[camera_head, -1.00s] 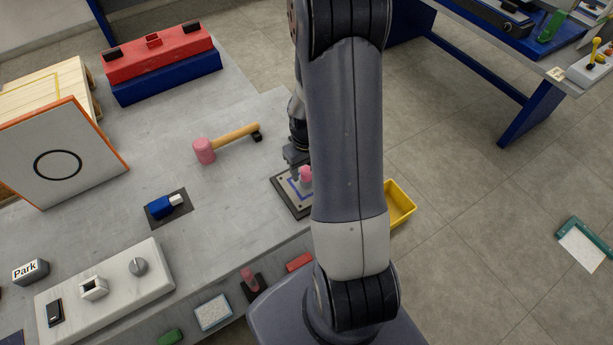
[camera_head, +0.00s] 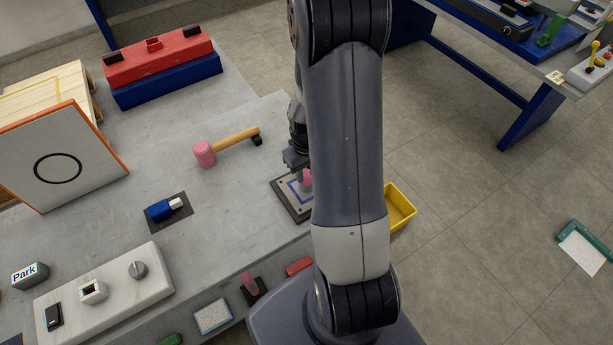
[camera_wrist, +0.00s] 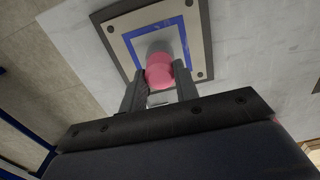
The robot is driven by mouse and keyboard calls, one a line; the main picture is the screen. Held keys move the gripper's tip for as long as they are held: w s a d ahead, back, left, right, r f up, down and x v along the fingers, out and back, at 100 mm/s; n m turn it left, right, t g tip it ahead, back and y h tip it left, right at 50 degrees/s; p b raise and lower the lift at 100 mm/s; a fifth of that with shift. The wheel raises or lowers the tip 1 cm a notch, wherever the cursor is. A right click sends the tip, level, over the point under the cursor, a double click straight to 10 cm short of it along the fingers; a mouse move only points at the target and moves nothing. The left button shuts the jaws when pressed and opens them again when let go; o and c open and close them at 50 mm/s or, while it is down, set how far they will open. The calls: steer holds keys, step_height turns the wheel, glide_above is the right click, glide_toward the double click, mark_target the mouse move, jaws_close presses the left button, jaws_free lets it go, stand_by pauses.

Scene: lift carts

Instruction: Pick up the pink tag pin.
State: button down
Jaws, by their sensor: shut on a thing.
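The pink tag pin (camera_wrist: 159,72) sits between my gripper's two fingers in the wrist view, over the blue-outlined square of a flat plate (camera_wrist: 113,40). My gripper (camera_wrist: 160,82) is shut on the pin, with a finger on each side of its pink head. In the head view the pink pin (camera_head: 307,178) shows just left of my arm, and the plate (camera_head: 283,190) lies at the table's right edge. My arm hides the plate's right part. Whether the pin's lower end touches the plate is hidden.
A pink-headed mallet (camera_head: 204,154) lies left of the plate. A blue connector (camera_head: 160,209) rests on a dark pad. A white panel with a knob (camera_head: 137,270) stands at the front left. A yellow bin (camera_head: 400,205) is right of my arm. Bare tabletop lies between the mallet and connector.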

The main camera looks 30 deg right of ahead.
mark_target(306, 173)
step_height(306, 173, up, 10)
steer(key=b, duration=0.1)
stand_by(0.4)
steer(key=shift+w+a, duration=0.1)
stand_by(1.4)
